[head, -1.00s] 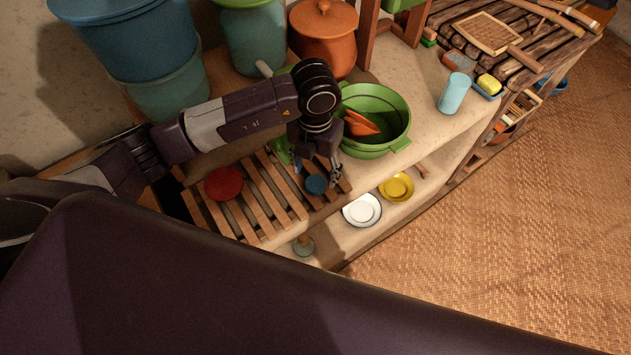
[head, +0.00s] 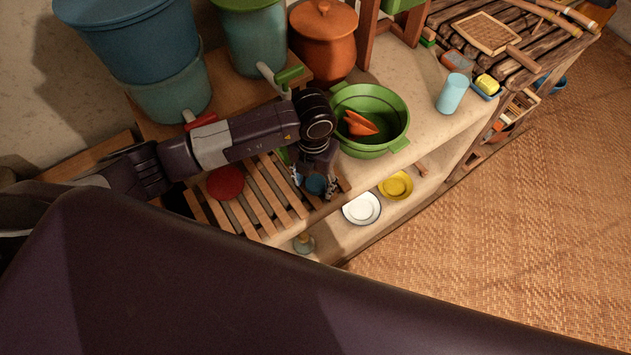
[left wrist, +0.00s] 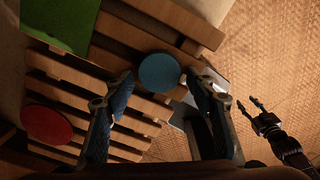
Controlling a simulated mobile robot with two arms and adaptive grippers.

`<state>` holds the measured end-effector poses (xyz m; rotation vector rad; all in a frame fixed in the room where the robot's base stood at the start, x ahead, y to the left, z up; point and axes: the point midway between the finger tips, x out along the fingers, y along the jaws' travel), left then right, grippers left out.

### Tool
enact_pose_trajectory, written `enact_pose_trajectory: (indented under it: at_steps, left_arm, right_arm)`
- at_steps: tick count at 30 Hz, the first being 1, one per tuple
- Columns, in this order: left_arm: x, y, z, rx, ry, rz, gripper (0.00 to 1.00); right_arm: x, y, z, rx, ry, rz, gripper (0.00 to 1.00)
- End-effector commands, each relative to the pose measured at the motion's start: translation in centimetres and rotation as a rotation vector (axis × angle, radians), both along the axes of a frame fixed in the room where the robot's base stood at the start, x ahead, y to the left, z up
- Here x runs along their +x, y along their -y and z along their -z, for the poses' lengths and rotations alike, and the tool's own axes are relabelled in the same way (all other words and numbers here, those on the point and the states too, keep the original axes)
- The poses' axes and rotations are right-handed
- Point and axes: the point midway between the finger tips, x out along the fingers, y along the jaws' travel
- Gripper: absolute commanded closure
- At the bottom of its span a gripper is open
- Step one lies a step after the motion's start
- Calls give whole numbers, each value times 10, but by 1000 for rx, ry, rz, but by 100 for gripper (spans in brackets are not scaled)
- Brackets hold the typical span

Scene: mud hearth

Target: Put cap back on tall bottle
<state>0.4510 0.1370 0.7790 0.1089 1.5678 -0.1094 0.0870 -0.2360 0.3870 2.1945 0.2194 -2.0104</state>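A blue round piece (head: 315,185), which looks like a cap or lid, sits at the right end of the slatted wooden rack. My left gripper (head: 314,186) is open above it, one finger on each side. In the left wrist view the blue round top (left wrist: 159,72) shows between the fingertips, with gaps on both sides. A flat red disc (head: 225,183) lies on the slats to the left. I cannot tell which thing is the tall bottle. My right gripper (left wrist: 249,105) shows only in the left wrist view, at the right, with its fingers apart and empty.
A green basin (head: 370,115) with an orange piece stands just right of the gripper. Behind are a blue bucket (head: 130,40) and an orange pot (head: 324,40). A white plate (head: 361,208) and yellow plate (head: 396,186) lie on the shelf below. A light-blue cup (head: 453,93) stands farther right.

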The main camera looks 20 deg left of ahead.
Motion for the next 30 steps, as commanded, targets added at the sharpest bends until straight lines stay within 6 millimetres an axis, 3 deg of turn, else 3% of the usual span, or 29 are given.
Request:
enact_pose_trajectory:
  at_steps: [6, 20, 26, 30]
  left_arm:
    - [0, 0, 0, 0, 0, 0, 73]
    - [1, 0, -5, 0, 1, -1, 74]
    - [1, 0, -27, -1, 4, 1, 74]
    - [2, 0, -60, -1, 9, 2, 74]
  right_arm:
    - [2, -1, 0, 1, 3, 0, 60]
    - [3, -2, 1, 2, 5, 0, 60]
    - [3, -2, 4, 2, 6, 0, 60]
    - [3, -2, 9, 2, 6, 0, 60]
